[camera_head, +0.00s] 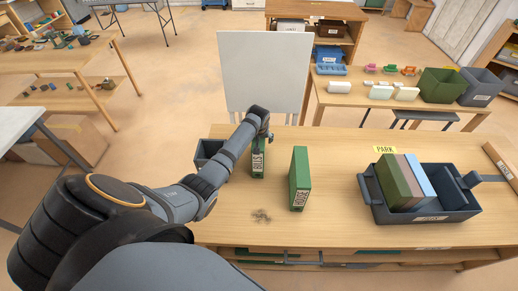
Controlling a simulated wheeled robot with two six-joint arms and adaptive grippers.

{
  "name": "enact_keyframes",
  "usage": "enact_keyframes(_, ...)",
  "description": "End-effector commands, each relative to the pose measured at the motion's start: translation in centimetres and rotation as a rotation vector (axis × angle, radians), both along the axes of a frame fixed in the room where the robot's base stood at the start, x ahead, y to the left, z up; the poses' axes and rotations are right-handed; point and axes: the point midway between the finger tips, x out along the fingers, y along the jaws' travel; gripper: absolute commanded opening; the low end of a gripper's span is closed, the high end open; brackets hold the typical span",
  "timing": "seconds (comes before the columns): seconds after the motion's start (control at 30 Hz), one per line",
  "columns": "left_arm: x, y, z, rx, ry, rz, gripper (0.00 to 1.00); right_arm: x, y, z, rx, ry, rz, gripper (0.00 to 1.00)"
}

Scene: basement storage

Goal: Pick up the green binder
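Two green binders stand upright on the wooden table. The first green binder (258,166) is behind, beside a small dark bin, and its top is partly hidden by my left gripper. The second green binder (299,180) stands nearer and to the right, clear of the gripper. Both have a white spine label, too small to read surely. My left gripper (265,137) is at the top of the first binder; the view does not show whether its fingers are open or closed, or touching it. My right gripper is not in view.
A small dark bin (207,153) is left of the first binder. A white panel (265,72) rises behind the table.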

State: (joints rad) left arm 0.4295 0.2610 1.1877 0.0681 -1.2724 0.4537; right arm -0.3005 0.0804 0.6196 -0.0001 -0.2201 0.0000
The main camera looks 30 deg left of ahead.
Motion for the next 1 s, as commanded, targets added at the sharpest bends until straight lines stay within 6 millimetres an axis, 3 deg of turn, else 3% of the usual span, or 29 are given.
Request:
enact_keyframes(0.27,0.00,-0.01,-0.06,0.000,0.000,0.000,0.72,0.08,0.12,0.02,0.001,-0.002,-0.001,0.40)
enact_keyframes(0.8,-0.01,-0.02,-0.06,-0.001,0.001,0.000,0.00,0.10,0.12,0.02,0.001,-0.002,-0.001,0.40)
enact_keyframes(1.0,0.06,0.00,0.04,0.000,-0.001,0.000,0.00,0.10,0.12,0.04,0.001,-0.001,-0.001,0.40)
